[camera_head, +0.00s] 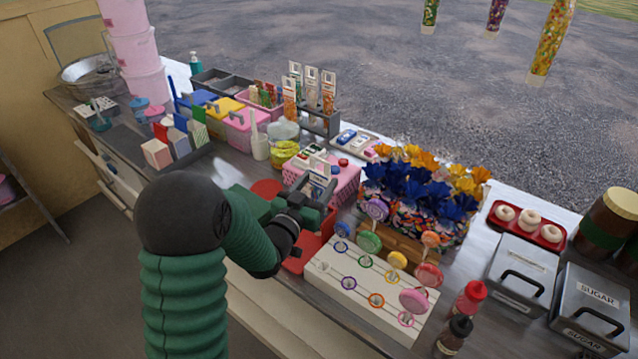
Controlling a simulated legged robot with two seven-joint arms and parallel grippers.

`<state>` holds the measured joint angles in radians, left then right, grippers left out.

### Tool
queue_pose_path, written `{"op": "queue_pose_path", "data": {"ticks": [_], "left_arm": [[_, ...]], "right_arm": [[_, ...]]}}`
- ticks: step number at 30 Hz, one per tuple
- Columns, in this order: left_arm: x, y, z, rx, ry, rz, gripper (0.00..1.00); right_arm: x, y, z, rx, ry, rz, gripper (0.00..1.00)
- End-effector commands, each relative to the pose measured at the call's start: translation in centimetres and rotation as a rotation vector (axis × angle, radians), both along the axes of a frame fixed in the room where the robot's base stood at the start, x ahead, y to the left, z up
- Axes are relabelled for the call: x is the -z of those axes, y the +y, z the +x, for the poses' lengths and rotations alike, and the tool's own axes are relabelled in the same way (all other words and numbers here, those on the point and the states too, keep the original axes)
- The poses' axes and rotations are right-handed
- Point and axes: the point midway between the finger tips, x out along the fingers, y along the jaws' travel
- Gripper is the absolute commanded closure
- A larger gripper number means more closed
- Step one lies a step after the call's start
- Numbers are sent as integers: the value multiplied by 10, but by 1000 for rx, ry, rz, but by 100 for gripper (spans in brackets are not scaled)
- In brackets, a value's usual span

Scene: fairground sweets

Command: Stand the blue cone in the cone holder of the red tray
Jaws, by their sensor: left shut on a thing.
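My left gripper (318,208) reaches in from the lower left on its green arm, over the red tray (308,253). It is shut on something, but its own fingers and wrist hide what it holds. The red tray shows on both sides of the gripper, and its middle is covered. I cannot make out the cone holder. I cannot clearly pick out the blue cone; it may be hidden at the gripper. My right gripper is not in view.
A white lollipop board (330,277) with coloured rings stands just right of the tray. A pink checked box (347,180) is close behind the gripper. Wrapped bouquets (415,215), sauce bottles (467,298) and grey sugar bins (520,262) fill the right side.

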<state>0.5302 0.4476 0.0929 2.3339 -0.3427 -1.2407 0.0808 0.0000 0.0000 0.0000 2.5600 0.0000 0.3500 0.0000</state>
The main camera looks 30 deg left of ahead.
Motion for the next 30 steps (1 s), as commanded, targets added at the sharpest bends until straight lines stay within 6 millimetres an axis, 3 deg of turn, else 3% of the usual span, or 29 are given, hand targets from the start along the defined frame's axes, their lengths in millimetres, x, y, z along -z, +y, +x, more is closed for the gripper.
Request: {"op": "queue_pose_path", "data": {"ticks": [3, 11, 12, 15, 17, 24, 28, 30], "left_arm": [[9, 2, 0, -1, -1, 0, 81], [9, 3, 0, -1, -1, 0, 81], [9, 3, 0, -1, -1, 0, 42], [9, 3, 0, -1, -1, 0, 28], [9, 3, 0, -1, -1, 0, 21], [9, 3, 0, -1, 1, 0, 19], [10, 3, 0, -1, 0, -1, 2], [9, 3, 0, -1, 0, -1, 0]], "right_arm": [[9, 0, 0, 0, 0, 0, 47], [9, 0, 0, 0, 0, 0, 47], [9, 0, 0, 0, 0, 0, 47], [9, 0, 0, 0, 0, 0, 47], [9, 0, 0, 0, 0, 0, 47], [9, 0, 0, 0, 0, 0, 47], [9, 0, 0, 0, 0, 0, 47], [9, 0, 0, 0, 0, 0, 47]]}}
